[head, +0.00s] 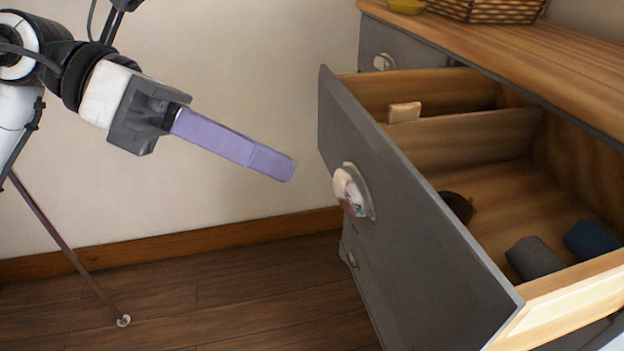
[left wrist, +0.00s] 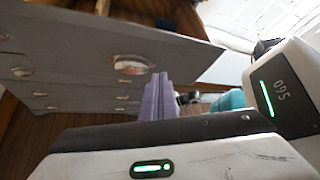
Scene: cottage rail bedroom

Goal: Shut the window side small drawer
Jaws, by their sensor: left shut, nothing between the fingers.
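An open drawer (head: 420,235) with a grey front and a pale metal pull (head: 352,190) sticks far out of the grey dresser in the head view. Its front and pull (left wrist: 132,64) also show in the left wrist view. I cannot tell from the frames whether this is the window side one. My left gripper (head: 287,168), with long purple fingers, is shut and empty. It is in the air to the left of the drawer front, apart from it, pointing toward it. The fingers also show in the left wrist view (left wrist: 158,92). My right gripper is not in view.
The drawer holds a wooden divider, a grey roll (head: 535,258), a blue roll (head: 592,241) and a dark round item (head: 457,206). A wicker basket (head: 490,10) and a yellow bowl (head: 406,6) stand on the wooden top (head: 530,55). The floor (head: 230,300) left of the dresser is mostly clear.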

